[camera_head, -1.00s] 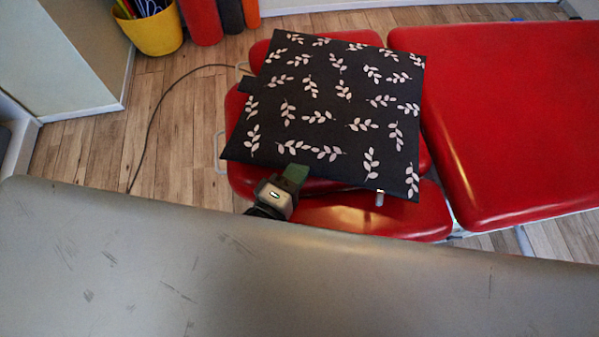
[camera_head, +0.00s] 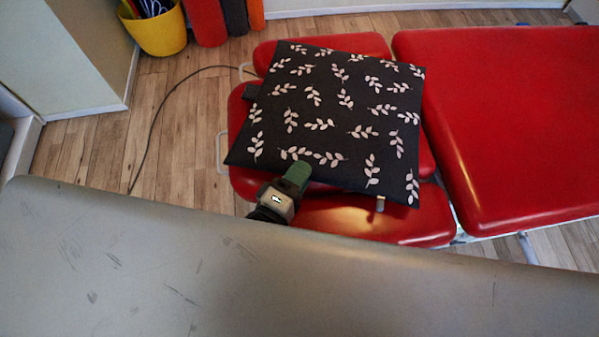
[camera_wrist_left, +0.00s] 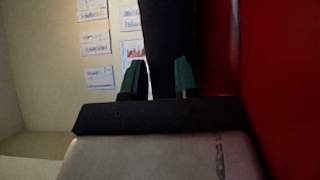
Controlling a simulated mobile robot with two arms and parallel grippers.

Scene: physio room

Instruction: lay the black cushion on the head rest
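The black cushion (camera_head: 335,120) with white leaf prints lies flat across the red head rest (camera_head: 380,218) in the head view, covering most of its middle. The head rest's red pads show around its edges. My left gripper (camera_head: 292,178) is at the cushion's near edge, with one green finger above the fabric; the other finger is hidden there. In the left wrist view, the two green fingers (camera_wrist_left: 158,80) stand apart on either side of the dark cushion (camera_wrist_left: 168,45), with a narrow gap beside one finger. My right gripper is not in view.
The red main couch section (camera_head: 510,120) is to the right of the head rest. A grey padded surface (camera_head: 280,280) fills the foreground. A yellow bucket (camera_head: 158,32) and upright rolls (camera_head: 222,18) stand at the back left. A cable crosses the wooden floor.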

